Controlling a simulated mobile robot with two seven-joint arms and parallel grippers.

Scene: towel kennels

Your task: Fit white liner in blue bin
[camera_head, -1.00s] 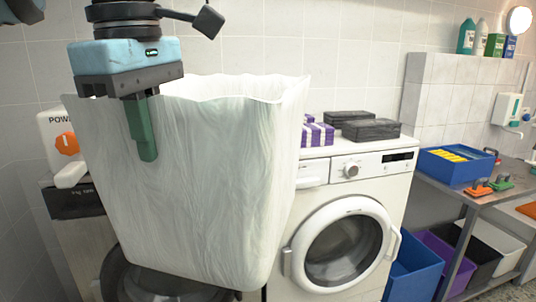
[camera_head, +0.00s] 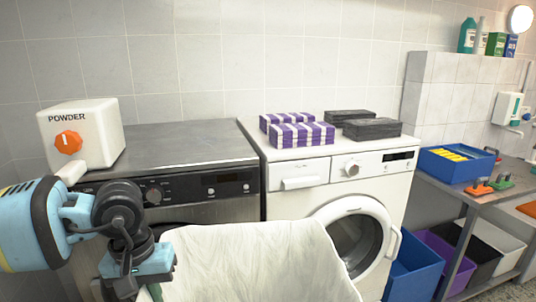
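The white liner (camera_head: 255,262) hangs low at the bottom middle of the head view, in front of the two machines. Its open rim is uneven and its lower part is cut off by the frame edge. My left gripper (camera_head: 152,291) is at the liner's left rim and appears shut on it; the fingertips are mostly cut off. A blue bin (camera_head: 412,268) stands on the floor at the right, beside the washer and by the metal table, away from the liner. My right gripper is not in view.
A white washer (camera_head: 400,190) and a steel-topped machine (camera_head: 185,143) stand along the wall. A powder box (camera_head: 98,135), purple-striped packs (camera_head: 300,135) and dark packs (camera_head: 370,129) are on top. Purple (camera_head: 438,247) and black (camera_head: 480,245) bins stand under the metal table (camera_head: 500,185).

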